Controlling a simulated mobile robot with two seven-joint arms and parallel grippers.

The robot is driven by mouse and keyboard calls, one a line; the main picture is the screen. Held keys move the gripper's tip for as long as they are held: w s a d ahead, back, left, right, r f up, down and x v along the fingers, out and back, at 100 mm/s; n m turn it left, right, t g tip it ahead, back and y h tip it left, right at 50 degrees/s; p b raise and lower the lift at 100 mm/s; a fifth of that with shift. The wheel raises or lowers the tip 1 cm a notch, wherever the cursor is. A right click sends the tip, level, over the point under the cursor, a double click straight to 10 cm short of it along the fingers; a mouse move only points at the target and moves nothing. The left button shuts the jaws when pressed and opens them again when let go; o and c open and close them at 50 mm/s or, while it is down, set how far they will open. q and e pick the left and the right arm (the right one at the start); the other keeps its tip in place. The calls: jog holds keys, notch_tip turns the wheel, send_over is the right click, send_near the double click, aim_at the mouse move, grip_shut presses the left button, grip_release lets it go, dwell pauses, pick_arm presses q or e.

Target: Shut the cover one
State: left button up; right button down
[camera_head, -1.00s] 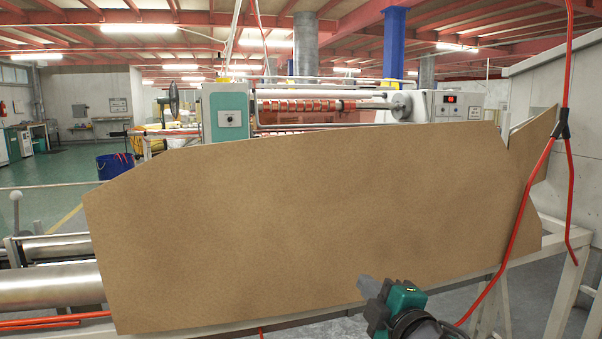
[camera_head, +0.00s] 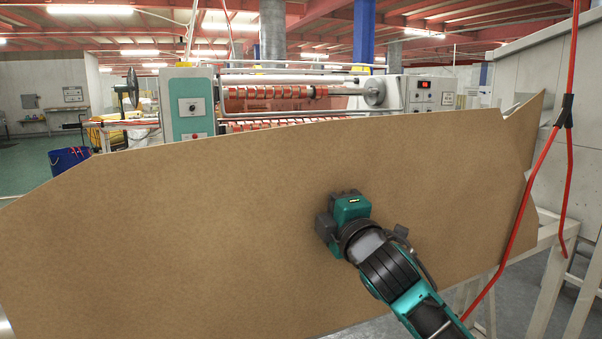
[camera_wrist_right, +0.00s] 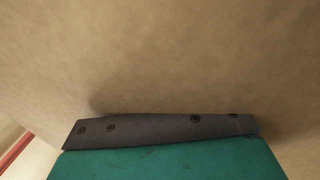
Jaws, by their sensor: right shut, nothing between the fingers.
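The cover (camera_head: 200,220) is a large brown board that stands raised and tilted across the head view, hiding the lower part of the machine behind it. My right gripper (camera_head: 328,228) is in front of the board, right of its middle, and is shut and empty. In the right wrist view the board (camera_wrist_right: 160,60) fills almost the whole picture, and the shut gripper (camera_wrist_right: 160,130) is very close to its face. I cannot tell whether they touch. My left gripper is not in view.
Behind the board stands the winding machine (camera_head: 195,105) with copper-coloured rolls. A red hose (camera_head: 535,190) hangs at the right, in front of the board's right end and a white frame (camera_head: 556,270). A blue bin (camera_head: 68,160) stands at the far left.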

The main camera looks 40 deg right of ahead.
aim_at(296, 168)
jog(key=x, duration=1)
jog(key=shift+w+p, duration=0.25)
jog(key=shift+p, duration=0.1)
jog(key=shift+w, duration=0.1)
